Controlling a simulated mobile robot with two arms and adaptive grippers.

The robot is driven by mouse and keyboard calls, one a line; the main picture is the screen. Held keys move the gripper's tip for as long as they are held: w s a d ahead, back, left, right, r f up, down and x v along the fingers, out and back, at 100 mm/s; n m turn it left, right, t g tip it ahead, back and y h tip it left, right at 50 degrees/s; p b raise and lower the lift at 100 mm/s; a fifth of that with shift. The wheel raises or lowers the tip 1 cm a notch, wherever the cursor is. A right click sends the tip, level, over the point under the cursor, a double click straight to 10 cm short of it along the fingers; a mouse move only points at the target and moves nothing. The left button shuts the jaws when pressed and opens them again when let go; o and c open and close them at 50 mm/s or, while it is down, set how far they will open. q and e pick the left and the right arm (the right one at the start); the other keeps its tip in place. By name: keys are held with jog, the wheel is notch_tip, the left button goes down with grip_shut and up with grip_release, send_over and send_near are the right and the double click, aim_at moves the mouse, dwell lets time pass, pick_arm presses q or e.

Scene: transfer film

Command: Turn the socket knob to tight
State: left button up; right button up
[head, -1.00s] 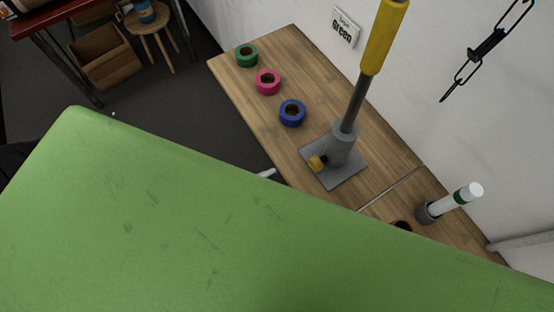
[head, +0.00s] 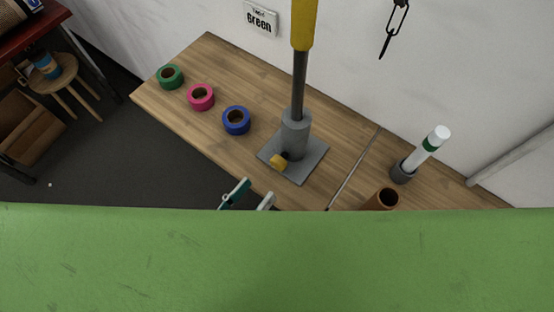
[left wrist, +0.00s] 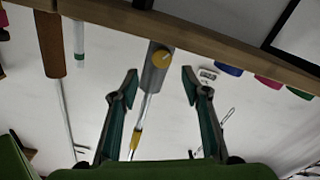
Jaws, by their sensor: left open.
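The socket (head: 296,133) is a grey cylinder on a square grey plate on the wooden table, and a yellow-handled pole (head: 299,85) stands upright in it. Its yellow knob (head: 278,162) sticks out of the near side, low down. My left gripper (head: 256,192) is open and empty at the table's near edge, a little short of the knob. In the left wrist view, the picture is upside down; the knob (left wrist: 164,57) and socket (left wrist: 153,79) lie between and beyond the open fingers (left wrist: 160,72), with no contact visible. My right gripper is not in view.
Green (head: 171,77), pink (head: 201,97) and blue (head: 236,121) tape rolls lie left of the socket. A brown tube (head: 384,199) and a white tube in a grey holder (head: 403,172) stand to the right. A wall closes the back. Green hides the head view's bottom.

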aim_at(275, 166)
pick_arm(q)
jog(key=p+x, duration=0.1)
jog(key=x, duration=0.3)
jog(key=shift+w+a+r, duration=0.15)
jog(key=shift+w+r, duration=0.05)
jog(key=p+x, duration=0.1)
jog(key=x, duration=0.3)
jog(key=shift+w+d+f, duration=0.15)
jog(key=shift+w+d, duration=0.1)
jog(key=shift+w+d+f, duration=0.1)
jog(key=shift+w, duration=0.1)
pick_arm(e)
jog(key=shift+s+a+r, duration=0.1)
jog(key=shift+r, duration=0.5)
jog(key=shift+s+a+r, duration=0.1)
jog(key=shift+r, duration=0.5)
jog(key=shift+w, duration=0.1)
pick_arm(q)
jog(key=c, duration=0.9)
jog(key=shift+c, duration=0.9)
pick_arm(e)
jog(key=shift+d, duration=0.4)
